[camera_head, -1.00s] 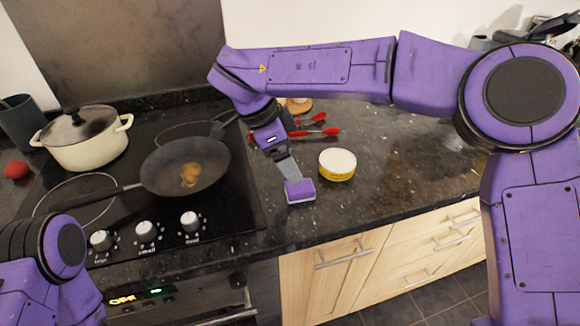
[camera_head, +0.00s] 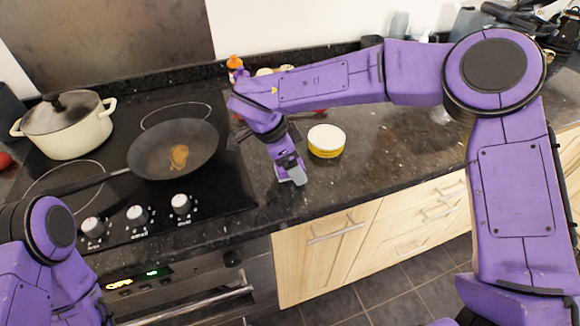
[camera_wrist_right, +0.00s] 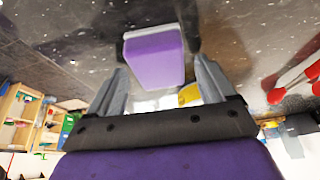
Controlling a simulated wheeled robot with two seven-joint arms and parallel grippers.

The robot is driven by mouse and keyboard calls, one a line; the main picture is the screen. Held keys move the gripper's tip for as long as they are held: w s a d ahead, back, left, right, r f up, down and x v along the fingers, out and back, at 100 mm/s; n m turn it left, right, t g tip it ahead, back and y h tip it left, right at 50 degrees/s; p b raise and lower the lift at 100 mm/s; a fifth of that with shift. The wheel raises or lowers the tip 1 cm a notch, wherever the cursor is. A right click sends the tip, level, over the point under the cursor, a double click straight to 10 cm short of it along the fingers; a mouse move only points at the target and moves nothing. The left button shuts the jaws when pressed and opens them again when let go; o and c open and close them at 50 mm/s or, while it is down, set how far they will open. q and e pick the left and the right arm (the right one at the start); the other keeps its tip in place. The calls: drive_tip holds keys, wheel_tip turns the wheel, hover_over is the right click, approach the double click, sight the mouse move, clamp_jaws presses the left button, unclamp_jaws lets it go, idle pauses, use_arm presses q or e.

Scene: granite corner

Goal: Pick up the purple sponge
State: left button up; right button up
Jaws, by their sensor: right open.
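The purple sponge (camera_wrist_right: 154,60) has a pale layer along one side and shows in the right wrist view on the dark counter. My right gripper (camera_wrist_right: 160,76) is open, with one finger to each side of the sponge's near end in that picture. I cannot tell whether the fingers touch it. In the head view my right gripper (camera_head: 292,177) is low over the counter near its front edge, and it hides most of the sponge. My left arm shows at the lower left, but its gripper is out of the picture.
A yellow tub with a white lid (camera_head: 326,141) stands right of my right gripper. A dark pan (camera_head: 150,150) and a cream pot (camera_head: 66,128) are on the hob to the left. Red-handled utensils (camera_wrist_right: 293,81) lie nearby. The counter to the right is mostly clear.

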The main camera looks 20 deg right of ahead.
drive_tip(key=shift+w, duration=0.1)
drive_tip(key=c, duration=1)
drive_tip(key=shift+c, duration=0.3)
drive_tip(key=shift+r, duration=0.15)
